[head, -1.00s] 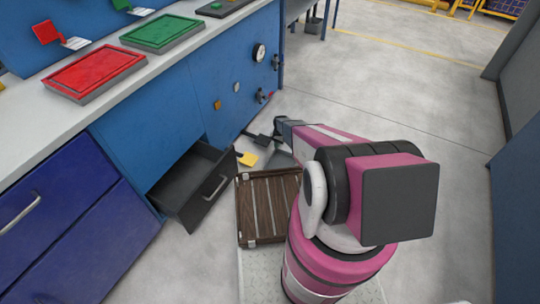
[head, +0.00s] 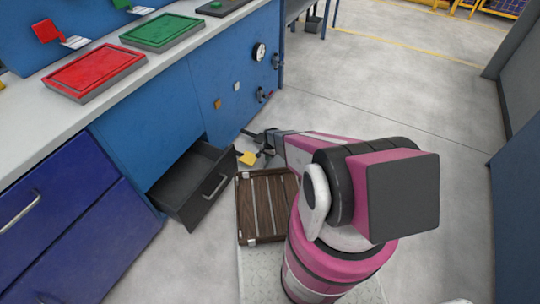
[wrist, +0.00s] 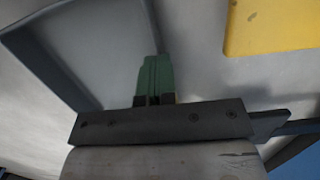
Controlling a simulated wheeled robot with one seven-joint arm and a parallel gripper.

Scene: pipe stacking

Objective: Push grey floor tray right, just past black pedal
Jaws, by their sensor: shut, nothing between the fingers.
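The grey floor tray (wrist: 75,45) fills the left of the wrist view, with a raised rim. In the head view my arm mostly hides it. My gripper (wrist: 154,62) is shut and empty, its green fingers overlapping the tray's right edge in the picture; I cannot tell whether they touch. In the head view the gripper (head: 267,148) is low near the floor, in front of the blue cabinet. The black pedal (head: 252,133) shows just beyond it, by the cabinet's base. A dark part at the wrist view's lower right may be the pedal.
A yellow piece (head: 247,158) lies on the floor next to the gripper; it also shows in the wrist view (wrist: 275,25). An open dark drawer (head: 200,185) juts out at left. A slatted wooden crate (head: 262,215) is nearer me. Floor at right is clear.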

